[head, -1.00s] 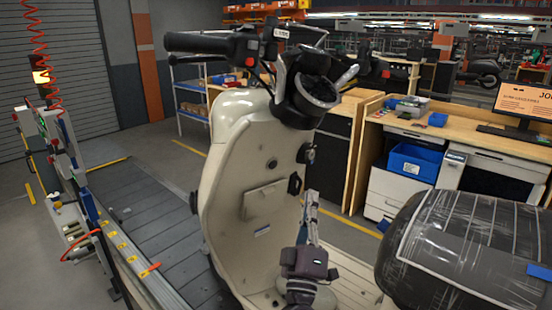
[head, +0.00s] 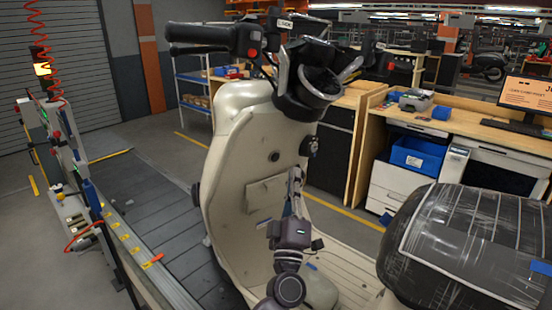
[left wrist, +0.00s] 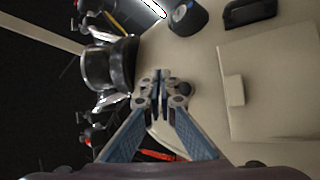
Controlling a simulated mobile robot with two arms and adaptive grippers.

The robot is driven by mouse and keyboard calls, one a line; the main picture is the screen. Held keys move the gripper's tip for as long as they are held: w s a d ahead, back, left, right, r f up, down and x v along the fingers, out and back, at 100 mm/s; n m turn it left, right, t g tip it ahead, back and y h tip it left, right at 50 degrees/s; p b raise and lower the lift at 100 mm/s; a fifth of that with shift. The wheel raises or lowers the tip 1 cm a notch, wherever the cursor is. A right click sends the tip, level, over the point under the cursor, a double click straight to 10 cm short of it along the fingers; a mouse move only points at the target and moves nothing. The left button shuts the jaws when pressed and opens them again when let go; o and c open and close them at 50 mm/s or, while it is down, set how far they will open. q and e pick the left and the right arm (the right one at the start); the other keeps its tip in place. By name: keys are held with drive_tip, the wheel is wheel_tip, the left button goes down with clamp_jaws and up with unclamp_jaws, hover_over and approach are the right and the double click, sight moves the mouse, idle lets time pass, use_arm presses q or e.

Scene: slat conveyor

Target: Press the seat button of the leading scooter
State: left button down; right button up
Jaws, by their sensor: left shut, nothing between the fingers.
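The cream scooter (head: 235,165) stands upright on the slat conveyor, with its inner leg shield facing me. Its plastic-wrapped dark seat (head: 470,245) is at lower right. The shield carries a small round dark cap (head: 274,156), a black lock-like knob (head: 309,146) and a panel (head: 264,197). I cannot tell for sure which is the seat button. My left gripper (head: 296,173) is in front of the shield, below the knob. In the left wrist view its fingers (left wrist: 161,78) are together and empty, beside the cap (left wrist: 187,87); the knob (left wrist: 187,17) is above. Contact cannot be told.
The conveyor slats (head: 150,205) run along the left, beside a rail and a control post (head: 60,150). A workbench (head: 460,118) with a blue bin (head: 416,157) and a monitor (head: 528,98) stands at the right. The handlebars (head: 215,38) overhang the shield.

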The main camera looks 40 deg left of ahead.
sight(275, 157)
use_arm(q)
drive_tip(key=shift+w+a+r, duration=0.15)
drive_tip(key=shift+a, duration=0.5)
drive_tip(key=shift+w+a+r, duration=0.1)
drive_tip(key=shift+w+a, duration=0.1)
drive_tip(key=shift+a, duration=0.45)
drive_tip(key=shift+w+a+r, duration=0.15)
drive_tip(key=shift+a, duration=0.5)
drive_tip(key=shift+a, duration=0.1)
drive_tip(key=shift+w+a+r+p, duration=0.1)
drive_tip(key=shift+a+p, duration=0.2)
drive_tip(key=shift+w+a+r, duration=0.1)
drive_tip(key=shift+a+r, duration=0.05)
drive_tip(key=shift+a, duration=0.35)
idle(0.6)
drive_tip(key=shift+d, duration=0.1)
drive_tip(key=shift+s+d+f, duration=0.15)
drive_tip(key=shift+d, duration=0.25)
drive_tip(key=shift+s+d+f, duration=0.1)
drive_tip(key=shift+d, duration=0.25)
